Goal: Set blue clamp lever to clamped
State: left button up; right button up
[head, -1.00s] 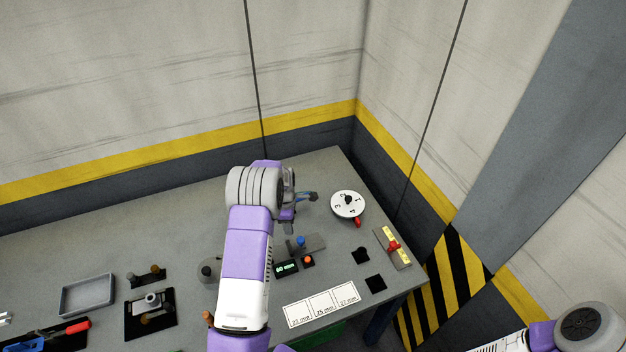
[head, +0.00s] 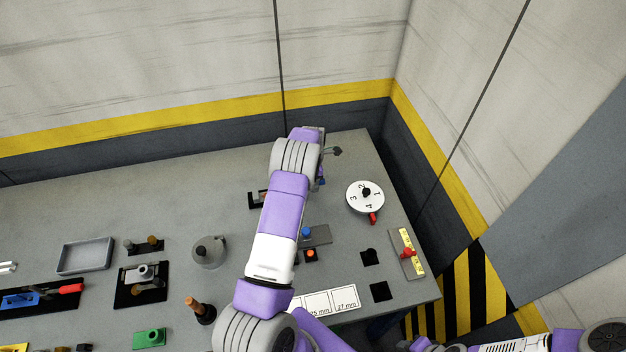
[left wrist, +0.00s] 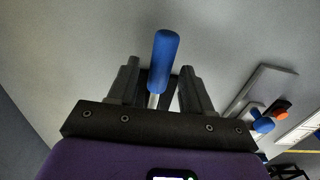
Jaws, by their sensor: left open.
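The blue clamp lever (left wrist: 165,55) shows in the left wrist view as a rounded blue grip on a metal rod. It lies between the open fingers of my left gripper (left wrist: 160,78), its tip reaching past them. I cannot tell whether a finger touches it. In the head view my left gripper (head: 325,160) is over the far right part of the table, mostly hidden by its own wrist. A small bit of blue beside it may be the lever. My right arm shows at the lower right, but its gripper is out of view.
A white numbered dial (head: 356,205) and a red lever on a yellow-marked plate (head: 408,255) stand to the right. A blue knob (head: 306,232) and an orange button (head: 311,255) are nearer. A grey tray (head: 86,257) lies left. The walls meet behind the table.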

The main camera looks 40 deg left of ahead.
pick_arm(q)
jog(key=shift+c, duration=0.5)
grip_shut()
